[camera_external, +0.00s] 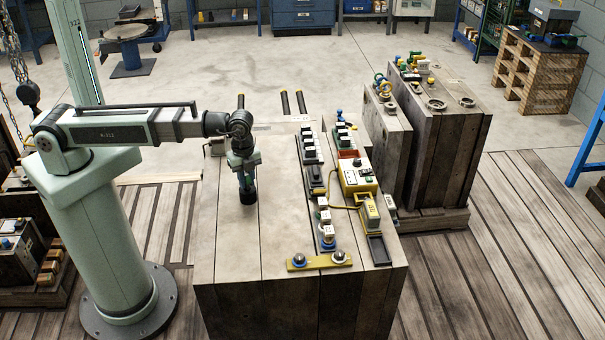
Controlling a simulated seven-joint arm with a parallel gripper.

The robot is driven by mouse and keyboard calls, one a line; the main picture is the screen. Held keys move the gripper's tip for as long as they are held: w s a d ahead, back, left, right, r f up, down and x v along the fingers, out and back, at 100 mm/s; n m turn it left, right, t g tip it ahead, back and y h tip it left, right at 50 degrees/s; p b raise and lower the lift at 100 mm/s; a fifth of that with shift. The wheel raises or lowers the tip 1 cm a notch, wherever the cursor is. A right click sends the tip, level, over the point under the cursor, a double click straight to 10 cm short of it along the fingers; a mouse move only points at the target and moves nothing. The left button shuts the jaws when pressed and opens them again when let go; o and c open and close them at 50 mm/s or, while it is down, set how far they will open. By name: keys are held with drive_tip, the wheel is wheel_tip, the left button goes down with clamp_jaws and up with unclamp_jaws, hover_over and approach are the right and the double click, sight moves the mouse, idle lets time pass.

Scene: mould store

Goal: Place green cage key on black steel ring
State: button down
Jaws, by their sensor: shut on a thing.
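My gripper (247,188) points down low over the left part of the wooden block top. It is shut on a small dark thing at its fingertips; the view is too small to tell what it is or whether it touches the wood. I cannot pick out the green cage key for certain. Several small green, blue and yellow pieces stand on the block's right side and on the tall blocks behind. Two flat dark-rimmed rings, a nearer one (436,104) and a farther one (467,101), lie on the tall right block; I cannot tell which is the black steel ring.
A yellow control box (357,177) with a cable stands on the wooden block (225,245), right of my gripper. Rows of black and white pieces stand beside it. A yellow bar (319,262) with two round knobs lies at the front edge. The block's left half is mostly bare.

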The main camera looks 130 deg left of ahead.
drive_tip(key=shift+f, duration=0.1)
drive_tip(key=c, duration=1)
unclamp_jaws()
drive_tip(key=shift+r, duration=6.15)
drive_tip(key=shift+w, duration=0.1)
